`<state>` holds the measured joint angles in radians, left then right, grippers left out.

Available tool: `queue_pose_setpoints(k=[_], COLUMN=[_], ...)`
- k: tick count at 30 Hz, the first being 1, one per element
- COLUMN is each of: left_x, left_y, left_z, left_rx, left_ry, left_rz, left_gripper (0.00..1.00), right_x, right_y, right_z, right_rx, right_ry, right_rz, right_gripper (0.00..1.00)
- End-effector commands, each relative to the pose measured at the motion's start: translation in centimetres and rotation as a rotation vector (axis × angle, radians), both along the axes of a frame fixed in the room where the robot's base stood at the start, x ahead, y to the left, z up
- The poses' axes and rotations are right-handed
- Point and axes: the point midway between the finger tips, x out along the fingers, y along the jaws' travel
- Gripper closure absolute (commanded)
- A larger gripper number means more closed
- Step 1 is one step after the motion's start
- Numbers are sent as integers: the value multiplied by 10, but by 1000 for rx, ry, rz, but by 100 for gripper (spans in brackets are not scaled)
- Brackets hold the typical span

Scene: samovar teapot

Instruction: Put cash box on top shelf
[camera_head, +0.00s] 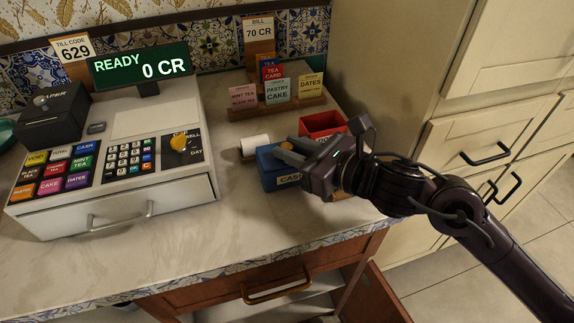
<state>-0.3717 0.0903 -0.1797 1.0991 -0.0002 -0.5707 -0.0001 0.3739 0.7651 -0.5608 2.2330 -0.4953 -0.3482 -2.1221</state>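The blue cash box (267,166) stands on the counter right of the till, with a partly covered "CASH" label on its front. My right gripper (287,151) comes in from the right, over the top of the box. Its two grey fingers show apart, with a gap between them. The gripper body hides the box's right side, and I cannot tell whether the fingers touch the box. My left gripper is not in view. Below the counter a pale shelf surface (315,302) shows in part; I cannot tell which shelf it is.
A red open box (322,124) stands just behind my gripper, and a white paper roll (254,145) lies left of the cash box. The till (120,150) fills the left. A card rack (280,108) stands behind. A wooden drawer (270,285) and door (376,297) are below.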

Motion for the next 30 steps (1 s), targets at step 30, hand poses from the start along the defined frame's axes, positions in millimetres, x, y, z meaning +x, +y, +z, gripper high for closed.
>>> queue_pose_setpoints(k=[30], left_x=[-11], left_y=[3], left_z=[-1], left_rx=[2], left_ry=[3], left_rz=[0], left_gripper=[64], right_x=[1], right_y=[0], right_z=[58], right_rx=[1], right_ry=[-11], right_rz=[1], right_gripper=[100])
